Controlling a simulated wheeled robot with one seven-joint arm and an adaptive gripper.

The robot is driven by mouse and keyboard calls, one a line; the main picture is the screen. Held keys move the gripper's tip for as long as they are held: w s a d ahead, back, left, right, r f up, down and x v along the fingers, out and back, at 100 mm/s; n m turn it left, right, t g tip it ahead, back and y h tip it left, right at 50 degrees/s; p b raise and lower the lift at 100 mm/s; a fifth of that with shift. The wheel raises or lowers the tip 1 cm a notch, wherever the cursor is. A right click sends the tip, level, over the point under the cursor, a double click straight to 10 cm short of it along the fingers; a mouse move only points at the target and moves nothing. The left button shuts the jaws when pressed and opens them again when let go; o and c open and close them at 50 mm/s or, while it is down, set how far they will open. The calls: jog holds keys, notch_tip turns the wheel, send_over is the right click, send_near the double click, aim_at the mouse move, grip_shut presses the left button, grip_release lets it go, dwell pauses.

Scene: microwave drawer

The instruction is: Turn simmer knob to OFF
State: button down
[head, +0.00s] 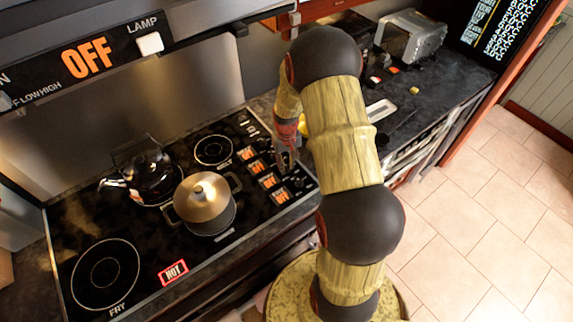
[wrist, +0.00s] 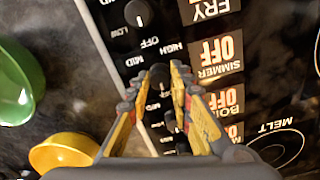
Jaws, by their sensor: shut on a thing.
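The simmer knob (wrist: 160,79) is a dark knob on the black stove panel, beside the SIMMER label. The display (wrist: 222,49) above that label reads OFF in orange and white. My gripper (wrist: 163,71) points down at the panel with its fingers on both sides of this knob, shut on it. The knob's pointer is hidden between the fingers. In the head view my gripper (head: 286,160) is over the cooktop's right side, next to the row of small displays, and hides the knob.
A metal pot (head: 205,205) and a black kettle (head: 146,170) stand on the cooktop. A green bowl (wrist: 18,85) and a yellow bowl (wrist: 62,154) are left in the wrist view. A red HOT sign (head: 174,272) is lit.

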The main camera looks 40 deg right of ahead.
aim_at(286, 166)
dwell(0.4)
jog(key=c, duration=1.6)
grip_release()
notch_tip(286, 166, up, 12)
